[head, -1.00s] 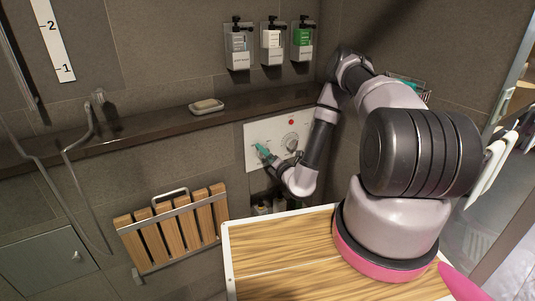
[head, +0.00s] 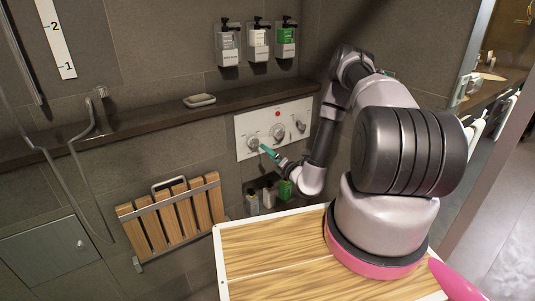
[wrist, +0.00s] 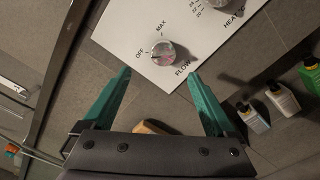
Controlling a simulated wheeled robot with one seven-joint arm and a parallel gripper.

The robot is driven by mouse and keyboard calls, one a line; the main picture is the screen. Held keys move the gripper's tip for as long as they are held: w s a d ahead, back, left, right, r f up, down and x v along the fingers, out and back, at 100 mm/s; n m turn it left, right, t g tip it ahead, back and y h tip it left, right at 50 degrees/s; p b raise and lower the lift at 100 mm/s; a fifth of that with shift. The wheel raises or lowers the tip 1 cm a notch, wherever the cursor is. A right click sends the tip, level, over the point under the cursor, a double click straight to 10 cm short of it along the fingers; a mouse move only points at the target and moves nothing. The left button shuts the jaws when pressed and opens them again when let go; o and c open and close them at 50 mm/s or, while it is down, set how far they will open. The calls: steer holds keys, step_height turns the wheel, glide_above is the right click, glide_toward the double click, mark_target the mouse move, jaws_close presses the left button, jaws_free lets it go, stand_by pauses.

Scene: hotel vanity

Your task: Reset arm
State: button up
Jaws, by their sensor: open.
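A heat knob (wrist: 217,4) is partly cut off at the top edge. In the head view the panel also has a knob in the middle (head: 277,132), a knob at the right (head: 300,126) and a red dot (head: 278,114).
Several bottles (head: 268,197) stand below the panel. A shelf ledge (head: 150,115) with a soap dish (head: 200,100) runs above it. Three dispensers (head: 258,42) hang on the wall. A folded wooden seat (head: 175,217) is at lower left, and a hose (head: 80,165) hangs farther left.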

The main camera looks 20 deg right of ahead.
steer(key=a+r+n+g+y, duration=0.35)
steer(key=r+n+y, duration=0.2)
steer(key=r, duration=0.35)
steer(key=a+r+n+g+y, duration=0.2)
steer(key=a+r+n+y, duration=0.25)
steer(key=r+n, duration=0.4)
steer(key=s+a+r+n+g, duration=0.5)
steer(key=s+r+n+g, duration=0.45)
steer(key=r, duration=0.25)
steer(key=s+d+r+n+g+h, duration=0.25)
steer(key=s+r+n+h, duration=0.4)
steer(key=s+n, duration=0.4)
steer(key=s+d+r+n+t+h, duration=0.5)
steer(key=s+d+r+t+h, duration=0.2)
steer(key=s+d+r, duration=0.2)
steer(key=shift+s+d+r+t+h, duration=0.15)
steer(key=shift+d+r+t+h, duration=0.3)
steer(key=shift+d, duration=0.6)
steer(key=shift+r, duration=0.1)
